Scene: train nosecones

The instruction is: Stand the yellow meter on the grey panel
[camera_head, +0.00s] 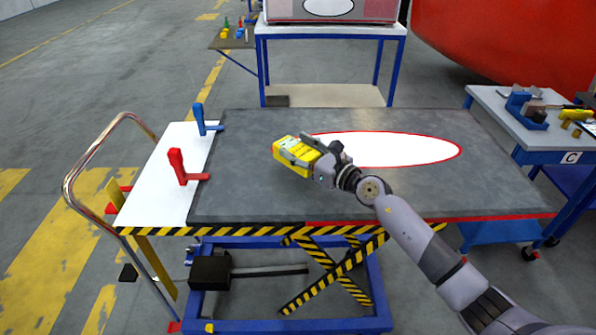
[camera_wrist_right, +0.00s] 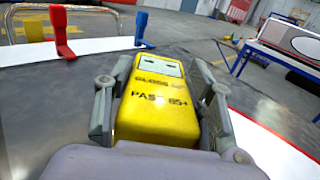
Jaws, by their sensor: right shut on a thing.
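The yellow meter (camera_head: 296,152) is a boxy block with dark lettering and a small pale display at its far end. My right gripper (camera_head: 304,153) is shut on it, one finger on each side, over the left-middle of the grey panel (camera_head: 255,190). In the right wrist view the meter (camera_wrist_right: 158,105) sits between the two fingers of the right gripper (camera_wrist_right: 158,112). It looks tilted in the head view. I cannot tell whether its lower end touches the panel. The grey panel lies flat on the lift table and has a white oval with a red outline. My left gripper is not in view.
A red clamp (camera_head: 183,168) and a blue clamp (camera_head: 203,120) stand at the panel's left edge. The white oval (camera_head: 395,148) lies right of the meter. A side bench (camera_head: 500,110) with tools stands at the right. Much of the panel's front is clear.

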